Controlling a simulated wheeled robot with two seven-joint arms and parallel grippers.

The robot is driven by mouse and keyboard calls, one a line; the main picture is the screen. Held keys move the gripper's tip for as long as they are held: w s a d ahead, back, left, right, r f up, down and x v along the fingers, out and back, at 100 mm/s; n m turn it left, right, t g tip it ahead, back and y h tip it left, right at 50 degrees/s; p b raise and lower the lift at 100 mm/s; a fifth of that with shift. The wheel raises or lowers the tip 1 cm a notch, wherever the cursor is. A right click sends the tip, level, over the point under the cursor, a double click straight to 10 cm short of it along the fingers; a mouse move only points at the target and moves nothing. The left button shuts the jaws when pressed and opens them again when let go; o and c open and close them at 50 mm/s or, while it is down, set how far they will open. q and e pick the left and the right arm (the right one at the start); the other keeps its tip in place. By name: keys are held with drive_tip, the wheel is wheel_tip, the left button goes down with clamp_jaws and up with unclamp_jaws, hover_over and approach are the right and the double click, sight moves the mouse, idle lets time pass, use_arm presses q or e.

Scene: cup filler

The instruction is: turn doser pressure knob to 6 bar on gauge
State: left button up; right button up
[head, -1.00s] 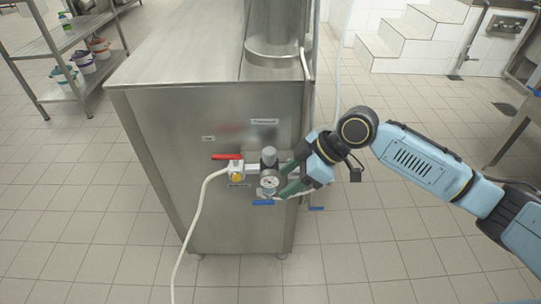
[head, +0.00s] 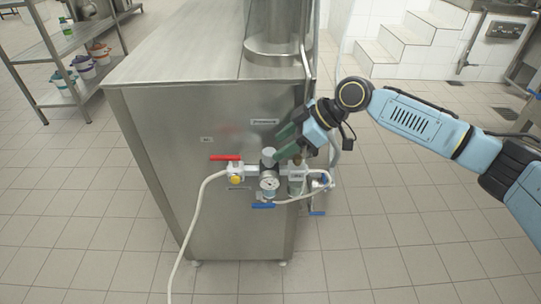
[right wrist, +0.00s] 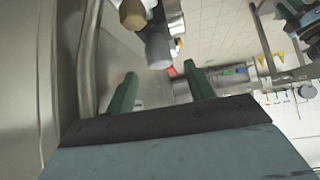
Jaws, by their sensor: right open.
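The doser pressure knob (head: 268,154) is a light grey cylinder on top of the regulator on the steel cabinet's front. The round white gauge (head: 269,184) sits just below it; its needle is too small to read. My right gripper (head: 282,144) is open, with its green fingers close above and to the right of the knob. I cannot tell whether a finger touches it. In the right wrist view the gripper (right wrist: 160,82) shows nothing held between its fingers. The grey knob (right wrist: 158,46) appears beyond the fingertips there. My left gripper is not in view.
A red valve handle (head: 226,157) is left of the knob, and a blue handle (head: 263,205) is below the gauge. A white hose (head: 192,220) hangs to the floor. A filter (head: 297,172) and piping sit right of the regulator. Floor in front is clear.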

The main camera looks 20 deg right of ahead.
sight(271, 151)
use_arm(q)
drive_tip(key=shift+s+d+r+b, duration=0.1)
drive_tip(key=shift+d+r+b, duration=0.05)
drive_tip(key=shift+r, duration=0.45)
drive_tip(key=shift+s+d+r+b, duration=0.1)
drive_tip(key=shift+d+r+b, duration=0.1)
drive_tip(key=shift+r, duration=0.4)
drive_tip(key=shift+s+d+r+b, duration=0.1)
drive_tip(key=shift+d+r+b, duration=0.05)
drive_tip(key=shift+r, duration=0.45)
use_arm(e)
drive_tip(key=shift+x, duration=2.3)
drive_tip(key=c, duration=1)
